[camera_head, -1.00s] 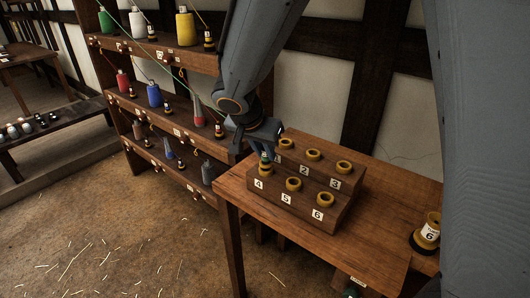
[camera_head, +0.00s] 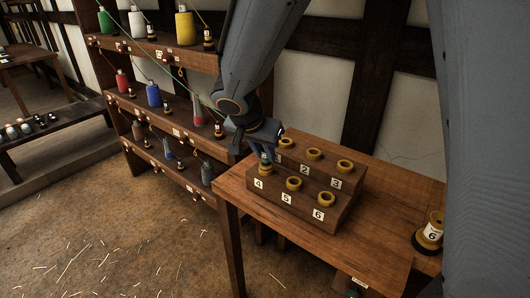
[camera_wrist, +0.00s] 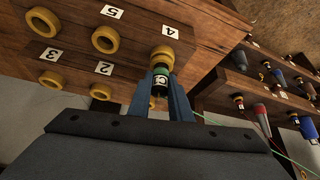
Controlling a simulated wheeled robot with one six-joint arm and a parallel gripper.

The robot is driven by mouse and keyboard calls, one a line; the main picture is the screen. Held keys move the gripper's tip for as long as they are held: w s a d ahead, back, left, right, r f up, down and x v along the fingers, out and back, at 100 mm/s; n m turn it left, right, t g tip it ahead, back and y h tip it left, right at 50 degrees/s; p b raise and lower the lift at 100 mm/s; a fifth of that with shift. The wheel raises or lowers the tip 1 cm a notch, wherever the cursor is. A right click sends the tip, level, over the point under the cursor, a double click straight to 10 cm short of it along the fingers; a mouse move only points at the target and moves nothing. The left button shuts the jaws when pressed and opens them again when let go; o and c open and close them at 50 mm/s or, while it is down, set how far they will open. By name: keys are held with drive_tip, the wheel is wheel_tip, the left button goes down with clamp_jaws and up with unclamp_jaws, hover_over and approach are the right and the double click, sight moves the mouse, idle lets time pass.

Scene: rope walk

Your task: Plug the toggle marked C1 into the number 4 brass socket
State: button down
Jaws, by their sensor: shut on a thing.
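The number 4 brass socket (camera_head: 265,173) is at the front left corner of the stepped wooden block (camera_head: 318,200). It also shows in the wrist view (camera_wrist: 162,52), beside its "4" label (camera_wrist: 171,31). My gripper (camera_head: 267,155) is directly over this socket. In the wrist view its blue fingers (camera_wrist: 160,88) are shut on a dark toggle (camera_wrist: 158,101) with a green band and a white mark, which I cannot read fully. The toggle's far end meets the socket's ring; how deep it sits is hidden.
Sockets 5 (camera_head: 293,184) and 6 (camera_head: 326,199) sit beside it, with a raised row behind. Shelves with coloured bobbins (camera_head: 153,95) stand at the left. A green line (camera_wrist: 237,133) runs from near my gripper.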

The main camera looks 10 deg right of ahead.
drive_tip(key=shift+f+b, duration=0.3)
drive_tip(key=c, duration=1.9)
unclamp_jaws()
drive_tip(key=p+v, duration=0.4)
drive_tip(key=v, duration=0.7)
drive_tip(key=shift+p, duration=0.4)
drive_tip(key=s+d+f+n+g+y, duration=0.3)
drive_tip(key=s+d+f+n, duration=0.3)
drive_tip(key=s+d, duration=0.8)
wheel_tip(320, 180, down, 3)
drive_tip(key=shift+d+f+n+g, duration=0.1)
drive_tip(key=shift+d+n+g, duration=0.1)
drive_tip(key=shift+n+g, duration=0.1)
